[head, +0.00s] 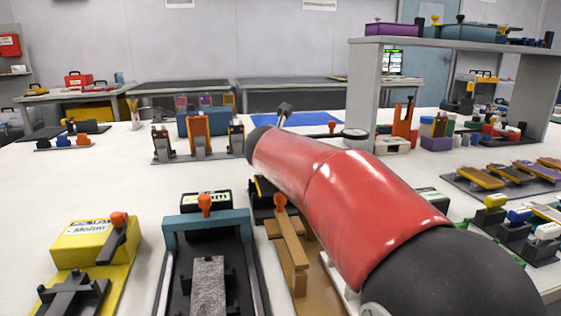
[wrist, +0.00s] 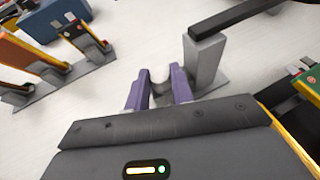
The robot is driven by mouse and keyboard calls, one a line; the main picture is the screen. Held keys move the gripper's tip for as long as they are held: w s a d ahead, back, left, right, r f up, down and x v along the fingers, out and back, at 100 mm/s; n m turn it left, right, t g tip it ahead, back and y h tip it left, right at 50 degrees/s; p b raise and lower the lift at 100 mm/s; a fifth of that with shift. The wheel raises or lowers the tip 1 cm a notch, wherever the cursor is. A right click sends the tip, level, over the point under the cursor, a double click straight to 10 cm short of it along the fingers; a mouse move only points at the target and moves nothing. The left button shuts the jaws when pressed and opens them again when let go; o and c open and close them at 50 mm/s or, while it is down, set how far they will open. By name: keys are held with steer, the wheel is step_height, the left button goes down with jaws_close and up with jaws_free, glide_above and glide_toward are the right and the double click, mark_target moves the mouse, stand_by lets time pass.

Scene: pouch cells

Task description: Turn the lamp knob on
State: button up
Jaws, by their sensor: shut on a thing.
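In the wrist view, my gripper (wrist: 160,74) points down with its two purple fingers close together. They are shut on a small grey piece (wrist: 162,92), which looks like the lamp knob and is mostly hidden by the fingers. Right beside it stands a grey post (wrist: 204,62) with a long black bar (wrist: 235,16) on top, apparently the lamp, on a flat grey base (wrist: 214,84). In the head view my red arm hides my gripper and the knob. A dark tilted head (head: 285,108) shows just behind the arm. Whether the lamp is lit cannot be told.
A rack with orange and grey clamps (head: 199,135) stands left of the lamp and also shows in the wrist view (wrist: 38,66). A yellow box (head: 82,243) and a blue-framed press (head: 172,228) stand in front. A grey shelf (head: 362,92) rises at right.

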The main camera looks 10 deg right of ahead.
steer(key=shift+w+a+m+g+h, duration=0.15)
steer(key=shift+m+g+h, duration=0.25)
steer(key=shift+m+h, duration=0.4)
steer(key=shift+a+r+m+g+h+p, duration=0.1)
steer(key=shift+r+m+g+h+p, duration=0.05)
steer(key=shift+m+g+h+p, duration=0.65)
steer(key=m+g+h+p, duration=0.1)
steer(key=m+h+p, duration=0.1)
steer(key=p, duration=0.1)
steer(key=shift+w+a+m, duration=0.1)
steer(key=shift+m, duration=0.2)
steer(key=shift+m+g+h+p, duration=0.5)
steer(key=shift+g+h+p, duration=0.1)
steer(key=shift+g, duration=0.1)
steer(key=o, duration=0.7)
